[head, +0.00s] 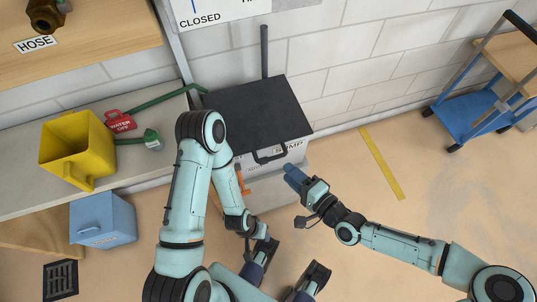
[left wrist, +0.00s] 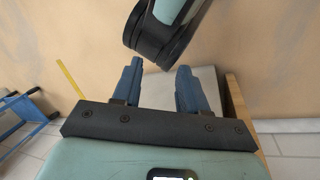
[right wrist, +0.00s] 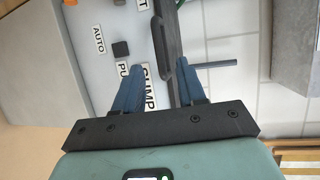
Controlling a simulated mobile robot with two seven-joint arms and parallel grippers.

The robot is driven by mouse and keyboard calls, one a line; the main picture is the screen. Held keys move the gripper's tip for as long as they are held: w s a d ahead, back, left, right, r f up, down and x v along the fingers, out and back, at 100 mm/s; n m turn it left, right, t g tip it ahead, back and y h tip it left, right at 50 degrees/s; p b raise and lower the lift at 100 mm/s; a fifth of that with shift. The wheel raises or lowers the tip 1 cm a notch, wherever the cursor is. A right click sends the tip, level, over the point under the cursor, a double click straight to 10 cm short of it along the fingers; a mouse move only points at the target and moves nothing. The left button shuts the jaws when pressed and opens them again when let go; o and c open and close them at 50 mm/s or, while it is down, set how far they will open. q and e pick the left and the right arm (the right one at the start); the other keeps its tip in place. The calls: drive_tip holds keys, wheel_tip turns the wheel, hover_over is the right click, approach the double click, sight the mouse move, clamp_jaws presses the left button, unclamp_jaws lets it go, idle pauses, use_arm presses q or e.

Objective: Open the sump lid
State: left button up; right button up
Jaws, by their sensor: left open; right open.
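The sump lid (head: 255,110) is a dark square panel lying closed on the sump box (head: 292,158), against the wall. A dark handle (head: 270,156) sticks out at its front edge, above the "SUMP" label. My right gripper (head: 289,171) is open and empty, just in front of the box and below the handle. In the right wrist view the handle (right wrist: 163,62) shows ahead of and between the open fingertips (right wrist: 162,72); contact cannot be made out. My left gripper (left wrist: 158,68) is open and empty, low over the floor, away from the lid.
A blue cart (head: 487,92) stands at far right. Floor is clear around the yellow strip (head: 381,163).

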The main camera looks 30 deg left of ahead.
use_arm(q)
drive_tip(key=shift+w+a+f+t+b, duration=0.2)
drive_tip(key=shift+w+a+f+b, duration=0.2)
drive_tip(key=shift+w, duration=0.2)
drive_tip(key=shift+w+a+f+t+b, duration=0.2)
drive_tip(key=shift+w+f+b, duration=0.05)
drive_tip(key=shift+w+f, duration=0.3)
use_arm(e)
drive_tip(key=x, duration=1)
drive_tip(key=shift+a+f, duration=0.15)
drive_tip(key=shift+a, duration=0.1)
clamp_jaws()
